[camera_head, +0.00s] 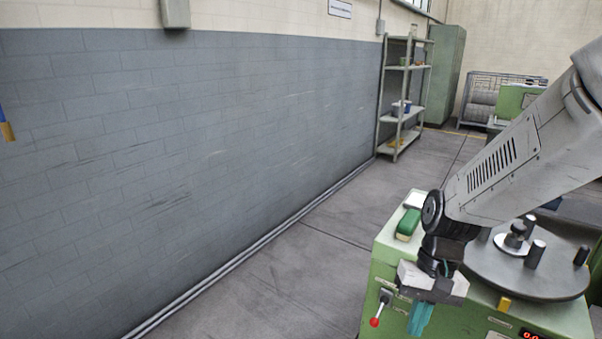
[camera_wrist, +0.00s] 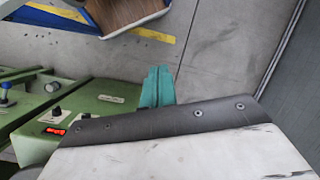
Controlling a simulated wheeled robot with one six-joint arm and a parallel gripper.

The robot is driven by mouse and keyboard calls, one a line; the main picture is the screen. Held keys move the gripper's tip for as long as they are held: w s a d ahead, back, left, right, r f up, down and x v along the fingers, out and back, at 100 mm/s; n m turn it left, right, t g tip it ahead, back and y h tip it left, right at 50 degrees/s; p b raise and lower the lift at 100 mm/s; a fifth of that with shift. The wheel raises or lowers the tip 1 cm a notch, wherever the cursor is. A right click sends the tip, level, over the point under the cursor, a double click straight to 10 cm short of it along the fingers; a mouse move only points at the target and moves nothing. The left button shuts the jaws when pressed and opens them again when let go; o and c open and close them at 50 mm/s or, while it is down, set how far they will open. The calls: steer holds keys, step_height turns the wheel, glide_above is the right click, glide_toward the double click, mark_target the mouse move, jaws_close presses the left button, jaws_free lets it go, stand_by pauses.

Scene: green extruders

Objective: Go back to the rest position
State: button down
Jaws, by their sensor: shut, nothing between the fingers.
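My gripper (camera_head: 420,318) hangs at the end of my arm at the lower right of the head view, in front of the green machine. Its teal fingers point down and lie close together, with nothing between them. In the wrist view the teal fingers of my gripper (camera_wrist: 157,86) show past the dark edge of the wrist plate, over the grey floor beside the green machine. My arm comes in from the right edge of the head view and bends down at the wrist.
The green machine (camera_head: 384,252) carries a round grey turntable (camera_head: 545,283), a green-topped block (camera_head: 408,223) and a red-knobbed lever (camera_head: 375,322). A shelf rack (camera_head: 399,112) stands by the blue-grey wall (camera_head: 200,150). Floor (camera_head: 310,250) between wall and machine is clear.

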steer(key=s+d+r+n+t+h, duration=0.1)
steer(key=s+d+r+t, duration=0.3)
steer(key=s+r, duration=0.9)
steer(key=shift+d+r+n+h, duration=0.3)
steer(key=shift+d+r+h, duration=0.35)
steer(key=shift+r, duration=0.65)
